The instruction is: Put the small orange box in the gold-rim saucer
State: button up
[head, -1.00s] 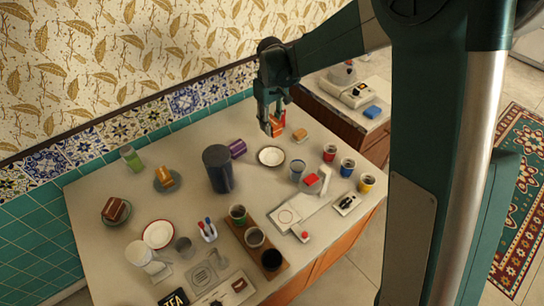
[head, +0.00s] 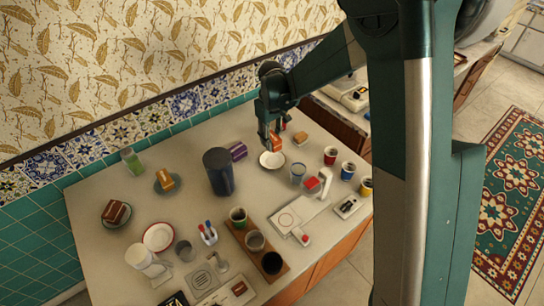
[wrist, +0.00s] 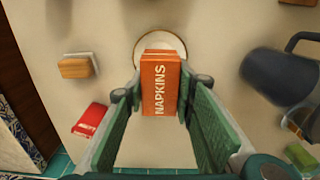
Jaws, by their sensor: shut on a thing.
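The small orange box, lettered NAPKINS (wrist: 160,84), is between the two green fingers of my gripper (wrist: 161,88). My gripper is shut on it. In the head view, the orange box (head: 275,142) shows below my gripper (head: 270,138), partly covered by the fingers. The gold-rim saucer (head: 266,163) is white and lies on the counter directly in front of and below the box. In the wrist view, the saucer (wrist: 160,36) shows beyond the box, which hides its near part. The box looks above the saucer; I cannot tell the exact gap. The visible part of the saucer is empty.
An orange-brown block (head: 300,137) lies right of the saucer. A red box (wrist: 90,119) lies near the counter's back edge. A purple item (head: 238,151) and a dark blue jug (head: 218,173) stand left. A clear-blue cup (head: 298,171) stands in front of the saucer.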

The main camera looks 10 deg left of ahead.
aim_at(272, 136)
jog(key=shift+f, duration=2.5)
jog(key=shift+f+b, duration=0.35)
jog(key=shift+f, duration=1.5)
jog(key=shift+f, duration=0.15)
jog(key=o, duration=0.9)
jog(key=shift+r, duration=0.2)
jog(key=shift+r+p, duration=0.5)
jog(key=shift+r, duration=5.5)
